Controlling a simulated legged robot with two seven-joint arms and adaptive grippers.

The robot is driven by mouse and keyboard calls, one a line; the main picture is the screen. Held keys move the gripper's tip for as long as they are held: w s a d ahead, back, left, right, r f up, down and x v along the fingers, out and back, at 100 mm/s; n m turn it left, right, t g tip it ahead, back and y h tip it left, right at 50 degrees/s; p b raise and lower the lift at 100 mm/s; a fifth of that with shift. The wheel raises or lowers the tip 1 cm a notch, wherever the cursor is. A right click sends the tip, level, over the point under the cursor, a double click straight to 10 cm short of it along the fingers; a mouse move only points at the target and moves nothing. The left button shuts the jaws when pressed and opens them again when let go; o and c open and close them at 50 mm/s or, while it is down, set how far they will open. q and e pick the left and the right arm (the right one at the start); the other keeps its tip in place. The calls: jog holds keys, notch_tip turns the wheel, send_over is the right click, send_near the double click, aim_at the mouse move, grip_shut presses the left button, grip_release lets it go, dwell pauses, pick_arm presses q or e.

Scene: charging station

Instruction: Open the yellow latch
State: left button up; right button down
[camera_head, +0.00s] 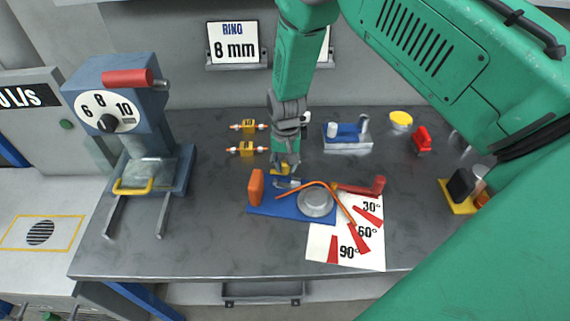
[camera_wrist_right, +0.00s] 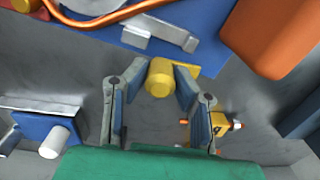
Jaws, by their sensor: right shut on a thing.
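The yellow latch (camera_head: 281,169) is at the back edge of a blue base plate (camera_head: 259,210). In the head view, it is mostly hidden by my right gripper (camera_head: 285,164), which comes down from above. In the right wrist view, the latch's round yellow knob (camera_wrist_right: 158,79) sits between the two fingers of my right gripper (camera_wrist_right: 162,75), which are shut on it. The blue plate carries an orange block (camera_head: 256,187), a grey round disc (camera_head: 316,202), a bent orange rod (camera_head: 312,184) and a red handle (camera_head: 364,187). My left gripper is not in view.
A blue press with a dial (camera_head: 107,113) and yellow handle stands at left. Two small yellow parts (camera_head: 247,148) lie left of my right arm. A blue-grey fixture (camera_head: 347,137) stands behind right. An angle sheet (camera_head: 345,246) lies in front.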

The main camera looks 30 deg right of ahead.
aim_at(285, 161)
jog(key=shift+m, duration=0.3)
jog(key=c, duration=1.3)
grip_release()
jog(key=shift+r, duration=0.25)
notch_tip(285, 161, up, 11)
jog(key=shift+r, duration=0.2)
